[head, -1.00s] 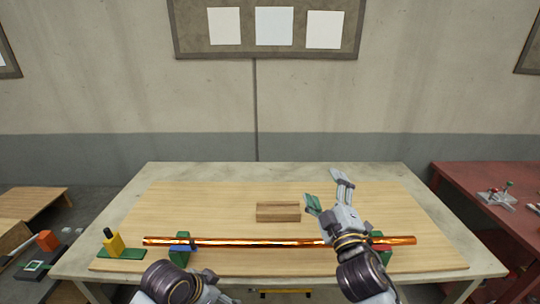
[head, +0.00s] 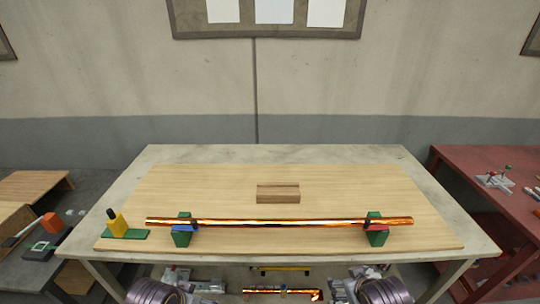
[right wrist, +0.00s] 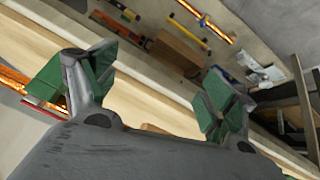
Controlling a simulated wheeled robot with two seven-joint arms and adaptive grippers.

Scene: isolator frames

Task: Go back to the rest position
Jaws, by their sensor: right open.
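My right gripper (right wrist: 148,92) shows in the right wrist view with its two green-padded fingers spread wide and nothing between them. In the head view both my arms are low at the bottom edge, in front of the table. Grey parts of my left wrist or gripper (head: 200,285) show there, but its fingers cannot be made out. A long copper pipe (head: 280,222) lies level across two green supports, the left one (head: 182,237) and the right one (head: 376,237), on the wooden board (head: 330,190). Neither gripper touches the pipe.
A wooden block (head: 278,194) lies behind the pipe. A yellow and black piece on a green base (head: 118,226) stands at the board's left. Below the table's front edge are a yellow bar (head: 284,267) and a short bent copper pipe (head: 280,291). A red table (head: 480,160) stands right.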

